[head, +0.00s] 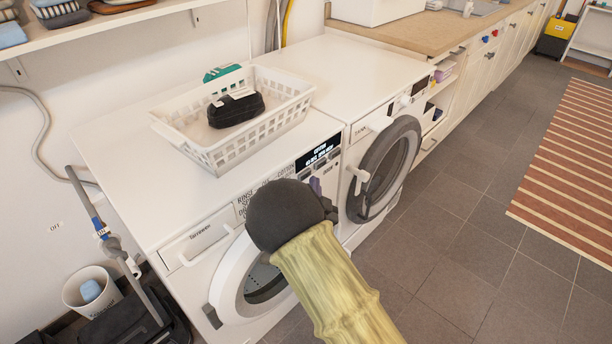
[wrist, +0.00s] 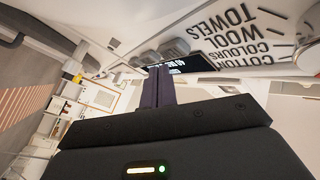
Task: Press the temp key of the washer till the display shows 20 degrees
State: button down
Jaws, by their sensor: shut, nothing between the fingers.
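The washer (head: 130,185) is the white front-loader at the left, with its round door partly hidden by my arm. Its dark display (head: 318,152) is lit with white text; in the wrist view the display (wrist: 200,62) seems to show a 40, the rest too small to read. Grey keys (wrist: 150,57) sit in a row beside the display; I cannot tell which is the temp key. My gripper (head: 316,186) is shut and empty, its dark purple fingers (wrist: 158,72) pointing at the panel near the keys and display. I cannot tell whether the tips touch a key.
A white basket (head: 215,155) with a black case (head: 236,108) stands on the washer top. A second machine (head: 383,165) with a round door stands to the right. Open tiled floor (head: 450,230) and a striped rug (head: 575,150) lie further right. A bin (head: 90,288) is at lower left.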

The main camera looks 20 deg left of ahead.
jog(key=shift+a, duration=0.1)
dwell(0.6)
jog(key=shift+w+a, duration=0.2)
jog(key=shift+a, duration=0.05)
jog(key=shift+w+a+b, duration=0.15)
jog(key=shift+a+b, duration=0.25)
jog(key=shift+a, duration=0.05)
dwell(0.9)
jog(key=shift+d, duration=0.1)
jog(key=shift+s+d, duration=0.35)
jog(key=shift+d, duration=0.4)
jog(key=shift+d, duration=0.1)
jog(key=d, duration=0.1)
jog(key=s+d+b, duration=0.1)
jog(key=d, duration=0.1)
jog(key=s+d, duration=0.1)
jog(key=shift+d, duration=0.2)
dwell(0.4)
jog(key=shift+w, duration=0.1)
dwell(0.5)
